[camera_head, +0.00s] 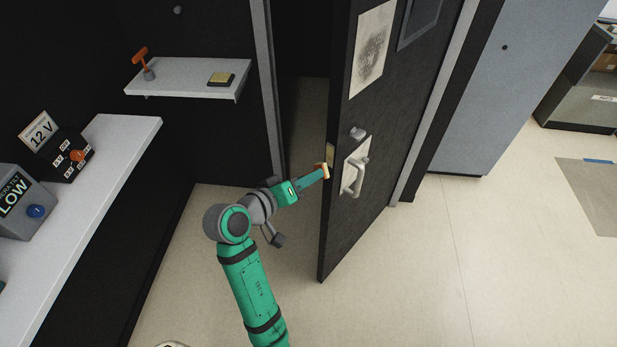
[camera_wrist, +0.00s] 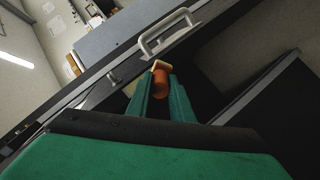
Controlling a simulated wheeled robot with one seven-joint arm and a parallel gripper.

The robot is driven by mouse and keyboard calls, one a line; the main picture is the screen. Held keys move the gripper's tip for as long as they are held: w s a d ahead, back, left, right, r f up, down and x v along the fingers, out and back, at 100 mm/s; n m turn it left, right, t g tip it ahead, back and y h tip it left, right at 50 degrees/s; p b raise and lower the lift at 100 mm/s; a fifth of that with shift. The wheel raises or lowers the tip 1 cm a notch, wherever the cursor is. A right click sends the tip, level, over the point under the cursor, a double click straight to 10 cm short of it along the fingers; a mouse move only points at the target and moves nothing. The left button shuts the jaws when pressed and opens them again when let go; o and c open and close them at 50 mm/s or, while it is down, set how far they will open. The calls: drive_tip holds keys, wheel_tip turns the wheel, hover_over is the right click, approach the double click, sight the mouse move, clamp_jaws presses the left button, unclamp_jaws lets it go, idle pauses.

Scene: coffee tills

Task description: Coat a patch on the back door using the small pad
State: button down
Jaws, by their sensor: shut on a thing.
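The dark door (camera_head: 385,130) stands ajar in the middle of the head view, with a light panel (camera_head: 372,47) bearing a grey smudged patch high on its face. My gripper (camera_head: 321,172) is at the door's free edge, beside the handle (camera_head: 355,176). It is shut on a small pad with an orange grip (camera_wrist: 161,82) and a pale tan head (camera_wrist: 160,65). In the wrist view the held pad sits between my fingertips (camera_wrist: 162,88), just below the door handle (camera_wrist: 168,35). Whether the pad touches the door is unclear.
A wall shelf (camera_head: 185,90) holds an orange-handled tool (camera_head: 140,64) and a yellow-and-black block (camera_head: 221,79). A counter (camera_head: 110,150) with two control boxes stands at left. A grey cabinet (camera_head: 500,90) stands right of the doorway.

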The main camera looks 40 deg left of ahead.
drive_tip(key=shift+w, duration=0.65)
idle(0.4)
drive_tip(key=shift+r, duration=1)
drive_tip(key=shift+r, duration=1)
drive_tip(key=shift+f, duration=0.15)
drive_tip(key=shift+f, duration=0.9)
